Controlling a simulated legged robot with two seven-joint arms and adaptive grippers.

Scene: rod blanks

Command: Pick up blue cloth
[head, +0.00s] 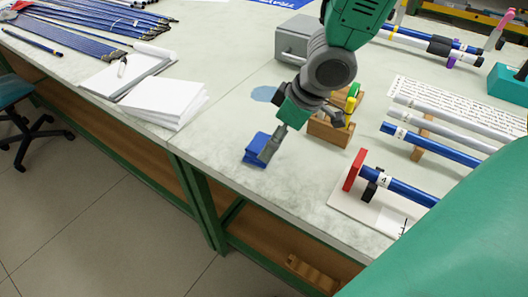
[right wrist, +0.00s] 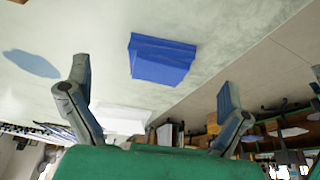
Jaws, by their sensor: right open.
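The blue cloth (head: 254,148) is a small folded stack lying near the front edge of the table in the head view. In the right wrist view the cloth (right wrist: 160,60) appears ahead, between the lines of my two fingers. My right gripper (head: 302,134) is open and empty, with its fingers spread. In the head view one finger overlaps the right side of the cloth; I cannot tell whether it touches. The right gripper also shows in its own wrist view (right wrist: 154,80). My left gripper is not in view.
A wooden block holder (head: 328,131) with yellow and green rolls stands right of the gripper. A grey box (head: 296,40) stands behind. A red-ended rod stand (head: 354,170) is at right. White paper stacks (head: 165,98) lie left. The table front is clear around the cloth.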

